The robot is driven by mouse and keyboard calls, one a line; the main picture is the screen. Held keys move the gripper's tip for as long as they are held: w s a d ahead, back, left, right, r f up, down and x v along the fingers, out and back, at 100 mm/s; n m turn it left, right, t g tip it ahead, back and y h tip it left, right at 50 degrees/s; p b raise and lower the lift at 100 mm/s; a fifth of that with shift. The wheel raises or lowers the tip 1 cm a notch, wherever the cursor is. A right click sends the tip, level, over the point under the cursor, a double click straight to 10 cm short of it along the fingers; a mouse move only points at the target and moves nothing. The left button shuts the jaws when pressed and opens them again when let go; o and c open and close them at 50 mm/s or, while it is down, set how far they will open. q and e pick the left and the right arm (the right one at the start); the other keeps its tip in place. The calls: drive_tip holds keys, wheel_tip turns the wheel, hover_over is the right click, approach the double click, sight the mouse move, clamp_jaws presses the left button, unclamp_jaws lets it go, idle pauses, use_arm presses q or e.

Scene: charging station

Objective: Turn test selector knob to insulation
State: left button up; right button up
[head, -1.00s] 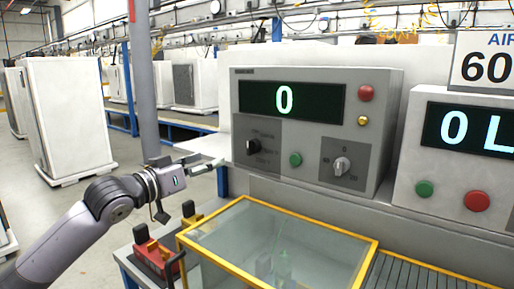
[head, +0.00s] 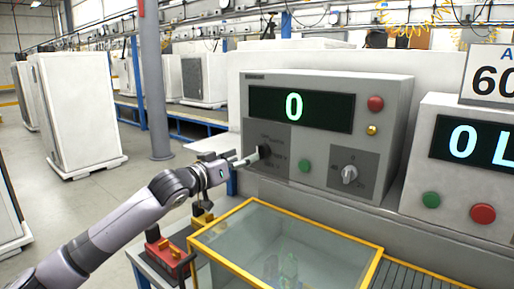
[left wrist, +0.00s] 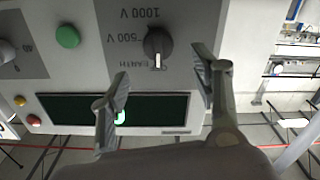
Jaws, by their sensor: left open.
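The test selector knob (head: 265,151) is black and sits on a dark panel at the lower left of the grey tester (head: 330,139). In the left wrist view, which is upside down, the black knob (left wrist: 157,43) shows a white pointer mark at its lower side. Labels 1000 V, 500 V and EARTH show beside it. My left gripper (head: 243,160) is open in front of the knob. In the wrist view the left gripper's fingers (left wrist: 160,66) stand on either side of the knob, not visibly closed on it. The tester's display reads 0. My right gripper is not in view.
A green button (head: 304,166), a second grey knob (head: 349,174), a red button (head: 376,103) and a yellow one (head: 372,130) are on the tester. A yellow-framed clear box (head: 318,231) and a red device (head: 166,254) stand below. Another meter (head: 459,193) stands at right.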

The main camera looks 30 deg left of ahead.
sight(257, 151)
use_arm(q)
drive_tip(key=w, duration=0.2)
drive_tip(key=w+p, duration=0.2)
drive_tip(key=w, duration=0.1)
drive_tip(key=shift+w+d+r, duration=0.15)
drive_tip(key=shift+w+d, duration=0.1)
drive_tip(key=shift+w, duration=0.05)
drive_tip(key=shift+w+d, duration=0.1)
drive_tip(key=shift+w, duration=0.6)
drive_tip(key=shift+c, duration=1.3)
drive_tip(key=c, duration=0.9)
